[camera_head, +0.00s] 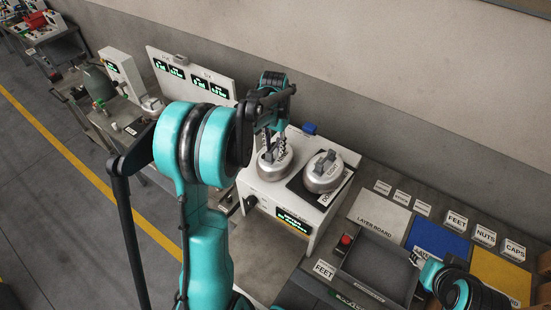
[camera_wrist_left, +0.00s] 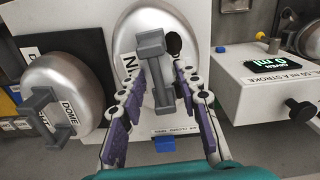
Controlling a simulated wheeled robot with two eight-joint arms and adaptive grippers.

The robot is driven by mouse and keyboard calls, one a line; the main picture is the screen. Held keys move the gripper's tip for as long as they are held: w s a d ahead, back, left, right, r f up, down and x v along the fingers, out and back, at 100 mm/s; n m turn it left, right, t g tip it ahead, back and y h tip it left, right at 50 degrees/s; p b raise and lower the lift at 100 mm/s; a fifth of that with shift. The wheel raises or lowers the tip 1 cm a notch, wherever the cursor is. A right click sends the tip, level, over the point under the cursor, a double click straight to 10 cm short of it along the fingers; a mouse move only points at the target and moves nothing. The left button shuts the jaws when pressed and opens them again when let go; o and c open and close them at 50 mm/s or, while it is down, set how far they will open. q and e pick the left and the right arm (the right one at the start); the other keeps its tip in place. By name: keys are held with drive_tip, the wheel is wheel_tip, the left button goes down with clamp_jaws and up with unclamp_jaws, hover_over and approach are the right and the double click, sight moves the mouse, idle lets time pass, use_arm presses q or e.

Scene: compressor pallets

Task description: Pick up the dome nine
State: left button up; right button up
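The white bench (camera_head: 290,222) has a green-lit display on its front. To its right are a grey tray (camera_head: 379,265), a layer board (camera_head: 381,214), and blue (camera_head: 436,240) and yellow (camera_head: 500,275) boards. A white dispenser box (camera_wrist_left: 275,90) is close by at the wrist view's right.

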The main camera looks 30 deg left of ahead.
use_arm(q)
drive_tip(key=shift+d+f, duration=0.1)
drive_tip(key=shift+f, duration=0.25)
clamp_jaws()
drive_tip(key=shift+r, duration=0.2)
